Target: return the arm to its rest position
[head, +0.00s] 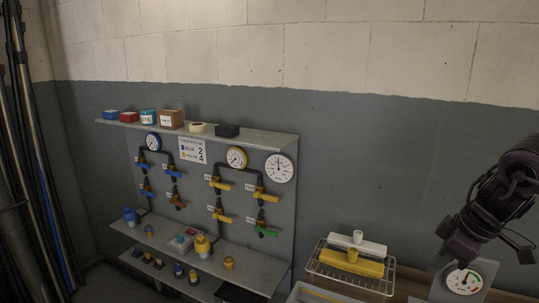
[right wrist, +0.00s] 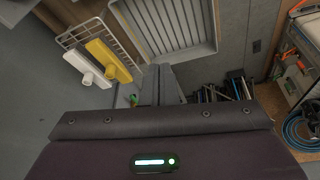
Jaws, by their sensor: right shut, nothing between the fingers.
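My right arm comes in from the right edge of the head view, dark and bent, with its right gripper (head: 440,262) low in front of the wall, near the white gauge box. In the right wrist view the two grey fingers of the right gripper (right wrist: 160,85) lie together, shut with nothing between them. A dark housing with a green-lit strip, part of my own arm, fills the lower part of that view. My left gripper is not in view.
A wire basket (head: 318,268) holds a white and a yellow squeegee-like tool right of the valve panel (head: 185,215). A gauge box (head: 487,278) stands below my right arm. The wrist view shows a grey ribbed tray (right wrist: 208,50) and a blue coiled hose (right wrist: 294,128).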

